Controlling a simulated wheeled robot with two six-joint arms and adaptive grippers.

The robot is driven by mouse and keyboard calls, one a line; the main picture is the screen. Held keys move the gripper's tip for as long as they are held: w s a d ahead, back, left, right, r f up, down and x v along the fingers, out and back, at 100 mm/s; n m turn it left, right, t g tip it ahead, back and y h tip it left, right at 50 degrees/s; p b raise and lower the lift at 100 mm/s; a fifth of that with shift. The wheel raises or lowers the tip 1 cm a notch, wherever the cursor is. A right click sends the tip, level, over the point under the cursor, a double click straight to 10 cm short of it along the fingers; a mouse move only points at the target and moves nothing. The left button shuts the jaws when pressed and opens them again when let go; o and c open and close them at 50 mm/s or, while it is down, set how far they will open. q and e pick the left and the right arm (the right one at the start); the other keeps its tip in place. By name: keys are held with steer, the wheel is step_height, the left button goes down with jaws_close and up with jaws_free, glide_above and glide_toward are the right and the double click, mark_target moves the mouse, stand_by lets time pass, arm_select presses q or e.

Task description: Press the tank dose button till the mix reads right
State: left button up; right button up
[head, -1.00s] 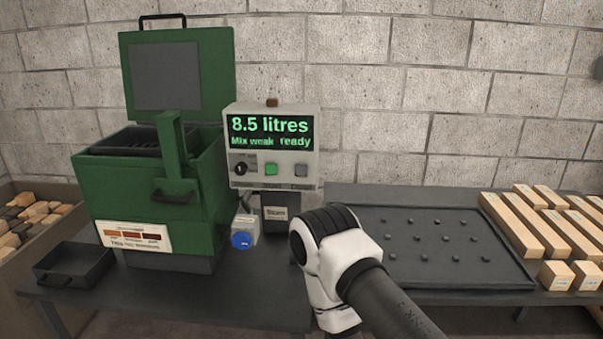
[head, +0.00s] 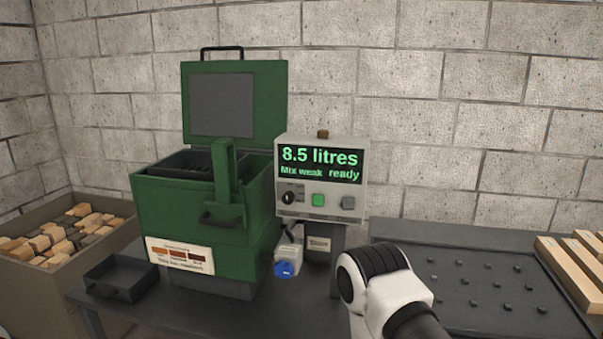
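The display (head: 320,167) on the grey control box (head: 283,151) reads "8.5 litres" and "Mix weak ready" in green letters. Below it are a dark knob (head: 289,198), a green button (head: 318,201) and a dark grey button (head: 348,203). A blue round button (head: 288,269) sits on a small pale housing (head: 289,252) below the box. I cannot tell which one is the dose button. The green tank (head: 165,209) stands left of the box with its lid up. A white joint of my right arm shows at the lower right. Neither gripper is visible.
A small dark tray (head: 122,277) lies left of the tank. A bin (head: 60,278) of wood blocks stands at far left. A dark studded board (head: 458,244) and pale planks (head: 570,263) lie at right. My arm stands in front of the board's left edge.

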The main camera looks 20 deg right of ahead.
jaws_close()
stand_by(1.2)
